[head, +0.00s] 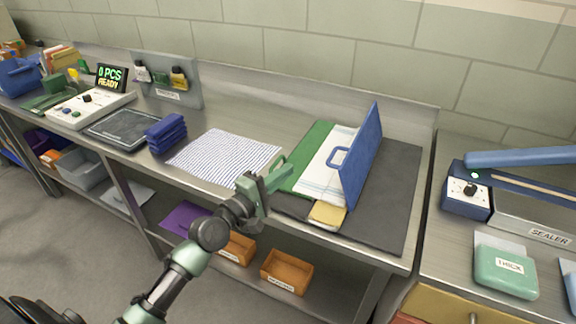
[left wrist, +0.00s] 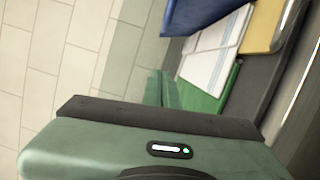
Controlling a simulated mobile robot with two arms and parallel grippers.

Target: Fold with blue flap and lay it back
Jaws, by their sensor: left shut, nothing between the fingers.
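The yellow flap (head: 327,214) lies at the front edge. My left gripper (head: 280,172) is shut and empty, just left of the green flap. In the left wrist view, its fingers (left wrist: 162,90) point toward the green flap (left wrist: 200,98), with the white cloth (left wrist: 215,50) and blue flap (left wrist: 195,14) beyond. My right gripper is not in view.
The dark mat (head: 395,190) has bare room right of the blue flap. A striped sheet (head: 222,157) and folded blue cloths (head: 166,133) lie to the left. A sealer (head: 466,195) stands on the right-hand bench. The wall is close behind.

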